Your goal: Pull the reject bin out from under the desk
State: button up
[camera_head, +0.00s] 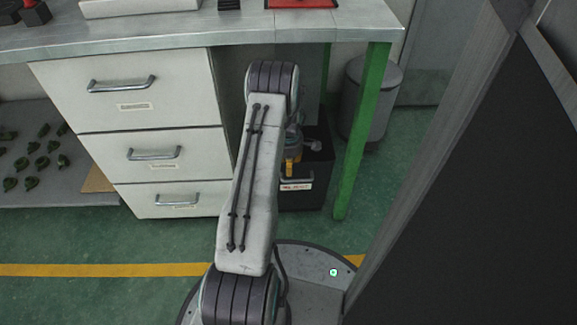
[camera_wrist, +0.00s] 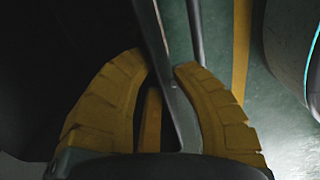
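The reject bin (camera_head: 318,150) is a black box with a pale label on its front. It stands under the desk, right of the drawers, and my arm hides part of it.
The desk (camera_head: 230,30) is overhead, with a white drawer unit (camera_head: 150,120) at left and a green leg (camera_head: 360,135) just right of the bin. A grey round bin (camera_head: 372,98) stands behind that leg. A dark panel (camera_head: 490,190) fills the right. Green floor in front is clear.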

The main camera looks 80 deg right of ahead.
jog(key=shift+f, duration=0.7)
jog(key=shift+o, duration=0.4)
grip_shut()
